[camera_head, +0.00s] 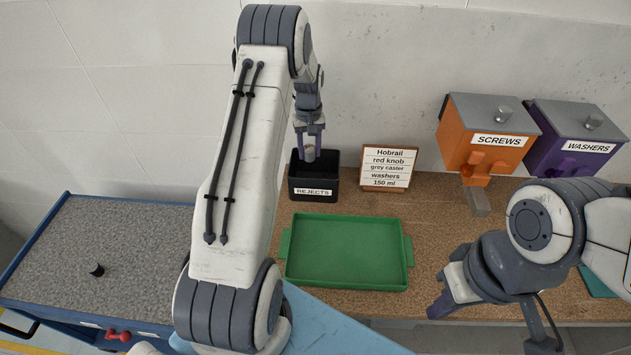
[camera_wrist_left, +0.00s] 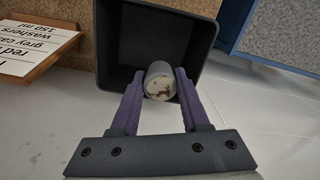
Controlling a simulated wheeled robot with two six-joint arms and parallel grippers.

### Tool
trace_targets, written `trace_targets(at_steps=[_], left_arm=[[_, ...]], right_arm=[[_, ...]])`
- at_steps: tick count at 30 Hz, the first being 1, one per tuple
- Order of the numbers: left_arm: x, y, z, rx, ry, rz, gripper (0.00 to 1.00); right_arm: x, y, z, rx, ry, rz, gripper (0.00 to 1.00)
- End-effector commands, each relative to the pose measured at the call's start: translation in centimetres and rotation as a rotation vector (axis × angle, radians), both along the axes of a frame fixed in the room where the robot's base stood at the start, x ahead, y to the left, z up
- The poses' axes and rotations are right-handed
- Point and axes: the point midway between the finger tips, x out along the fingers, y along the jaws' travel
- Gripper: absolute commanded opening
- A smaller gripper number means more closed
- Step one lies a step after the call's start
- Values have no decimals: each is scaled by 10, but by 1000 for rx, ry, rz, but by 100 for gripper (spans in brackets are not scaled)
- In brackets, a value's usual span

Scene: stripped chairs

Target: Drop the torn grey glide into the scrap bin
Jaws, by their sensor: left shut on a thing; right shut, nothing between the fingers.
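My left gripper (camera_head: 310,143) is shut on the grey glide (camera_wrist_left: 159,84), a small grey cylinder whose pale end face has reddish-brown marks. The glide also shows between the fingers in the head view (camera_head: 309,154). The gripper points down at the black bin (camera_head: 317,184), labelled REJECTS, and holds the glide over its opening. In the left wrist view the bin's dark inside (camera_wrist_left: 118,50) looks empty where it shows. My right gripper (camera_head: 440,308) is shut and empty, low at the right near the bench's front edge.
A sign card (camera_head: 387,167) stands just right of the bin. An empty green tray (camera_head: 347,252) lies in front. Orange SCREWS (camera_head: 485,135) and purple WASHERS (camera_head: 572,142) dispensers are at the back right. A small black piece (camera_head: 97,270) lies on the grey-topped surface at left.

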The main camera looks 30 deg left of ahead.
Motion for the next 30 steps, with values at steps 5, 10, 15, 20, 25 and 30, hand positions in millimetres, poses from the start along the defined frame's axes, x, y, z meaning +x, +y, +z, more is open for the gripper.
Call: trace_targets(at_steps=[5,10,15,20,25,30], left_arm=[[1,-1,-19,0,-1,-2,0],[1,-2,-20,1,-2,-3,0],[1,-2,-19,1,-2,-3,61],[1,-2,-19,0,-1,-3,81],[1,-2,-19,1,-1,-3,81],[2,-2,-10,1,-4,-3,81]], right_arm=[[0,0,-14,0,0,-2,0],[0,0,-14,0,0,-3,0],[0,0,-14,0,0,-2,0],[0,0,-14,0,0,-2,0],[0,0,-14,0,0,-2,0],[0,0,-19,0,0,-3,0]])
